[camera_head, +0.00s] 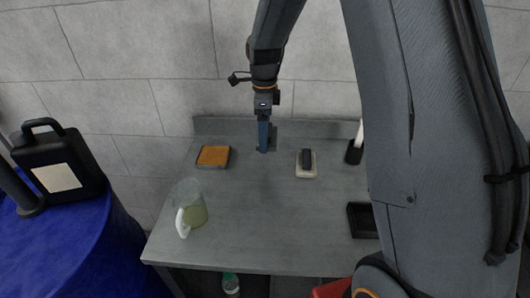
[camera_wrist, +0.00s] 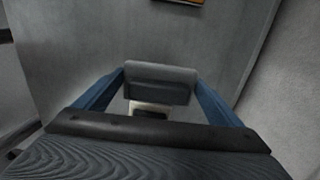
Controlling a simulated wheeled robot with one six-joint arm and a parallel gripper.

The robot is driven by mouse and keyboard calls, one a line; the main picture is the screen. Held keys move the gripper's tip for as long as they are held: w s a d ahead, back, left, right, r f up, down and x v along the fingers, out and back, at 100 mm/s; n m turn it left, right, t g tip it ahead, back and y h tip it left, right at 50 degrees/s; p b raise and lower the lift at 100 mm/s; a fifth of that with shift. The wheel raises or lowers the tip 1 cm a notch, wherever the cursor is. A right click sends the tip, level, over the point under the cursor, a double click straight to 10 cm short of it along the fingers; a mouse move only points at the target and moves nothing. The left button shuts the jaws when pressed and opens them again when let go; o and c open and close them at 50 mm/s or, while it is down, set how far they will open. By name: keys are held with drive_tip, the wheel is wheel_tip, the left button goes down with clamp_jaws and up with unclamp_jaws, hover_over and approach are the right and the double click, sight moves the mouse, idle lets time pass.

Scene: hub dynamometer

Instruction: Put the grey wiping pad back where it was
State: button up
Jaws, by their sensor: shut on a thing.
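My gripper (camera_head: 264,146) is near the back of the grey table, with its blue fingers pointing down. In the wrist view my gripper (camera_wrist: 160,88) is shut on the grey wiping pad (camera_wrist: 160,76), which lies across between the two fingers. In the head view the pad (camera_head: 273,138) is mostly hidden by the fingers. Whether it touches the table is hard to tell. A white holder with a dark block (camera_head: 306,163) stands to the right of my gripper. An orange-brown pad on a dark base (camera_head: 213,156) lies to the left.
A clear jug with yellowish liquid (camera_head: 190,208) stands at the front left of the table (camera_head: 262,225). A dark tray (camera_head: 362,220) and a black-and-white upright item (camera_head: 355,145) are at the right. The table's middle is clear. A black canister (camera_head: 58,165) stands on a blue drum.

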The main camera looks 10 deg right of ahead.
sight(265, 165)
drive_tip(key=shift+s+a+f+p, duration=0.4)
drive_tip(key=shift+s+a+f, duration=0.25)
drive_tip(key=shift+a+f, duration=0.3)
drive_tip(key=d+f, duration=0.3)
drive_tip(key=shift+w+f+p, duration=0.15)
drive_tip(key=shift+w+p, duration=0.1)
drive_tip(key=shift+p, duration=0.15)
drive_tip(key=f, duration=0.1)
drive_tip(key=a+f, duration=0.1)
drive_tip(key=f+p, duration=0.1)
drive_tip(key=f, duration=0.1)
drive_tip(key=shift+a, duration=0.3)
drive_tip(key=shift+d+f, duration=0.1)
drive_tip(key=shift+d, duration=0.2)
drive_tip(key=shift+a, duration=0.2)
drive_tip(key=shift+d, duration=0.1)
drive_tip(key=shift+f, duration=0.15)
